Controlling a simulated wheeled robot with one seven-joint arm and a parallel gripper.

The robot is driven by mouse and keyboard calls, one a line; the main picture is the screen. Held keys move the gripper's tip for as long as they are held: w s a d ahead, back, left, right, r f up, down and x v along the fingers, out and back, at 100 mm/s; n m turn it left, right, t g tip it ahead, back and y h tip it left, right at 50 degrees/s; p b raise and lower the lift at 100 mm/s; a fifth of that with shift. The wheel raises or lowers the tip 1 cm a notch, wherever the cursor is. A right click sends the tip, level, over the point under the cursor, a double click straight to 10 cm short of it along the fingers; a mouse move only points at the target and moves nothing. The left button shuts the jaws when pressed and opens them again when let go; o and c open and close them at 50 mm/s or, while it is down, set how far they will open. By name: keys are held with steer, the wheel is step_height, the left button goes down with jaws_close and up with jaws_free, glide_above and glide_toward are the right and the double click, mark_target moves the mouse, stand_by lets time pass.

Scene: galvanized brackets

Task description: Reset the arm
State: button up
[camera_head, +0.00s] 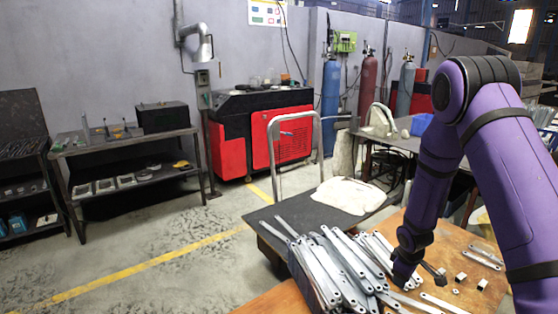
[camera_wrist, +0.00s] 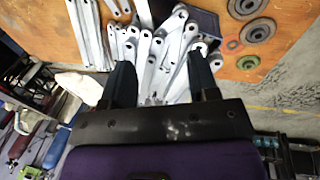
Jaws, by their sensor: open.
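My purple arm reaches down from the right in the head view. My gripper (camera_head: 418,279) is low over the wooden table, at the right side of a heap of galvanized brackets (camera_head: 345,262). In the wrist view my gripper (camera_wrist: 160,85) has its two dark fingers apart, with the brackets (camera_wrist: 165,48) beyond and between them. No bracket is visibly clamped. Whether the fingers touch any bracket is unclear.
The wooden table (camera_head: 462,262) also bears small metal pieces (camera_head: 461,277) right of the heap. Round discs (camera_wrist: 257,32) lie on it in the wrist view. A dark cart (camera_head: 300,207) with a white cloth (camera_head: 347,196) stands behind. The floor at left is open.

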steer(key=s+a+r+m+t, duration=0.15)
steer(key=s+r, duration=0.25)
steer(key=r, duration=1.1)
steer(key=s+a+r+m, duration=0.2)
steer(key=s+r+m, duration=0.15)
steer(key=r, duration=1.05)
steer(key=s+a+r+m, duration=0.1)
steer(key=s+r, duration=0.4)
steer(key=s, duration=0.3)
steer(key=s+a+r+m+t+y, duration=0.1)
steer(key=s+r, duration=0.3)
steer(key=s, duration=0.4)
steer(key=s+a+r+m, duration=0.1)
steer(key=s+a+r, duration=0.1)
steer(key=s+r, duration=0.3)
steer(key=s, duration=0.3)
steer(key=shift+s+a+r+m+t, duration=0.25)
steer(key=shift+s+r+m+t, duration=0.05)
steer(key=shift+s+t, duration=0.05)
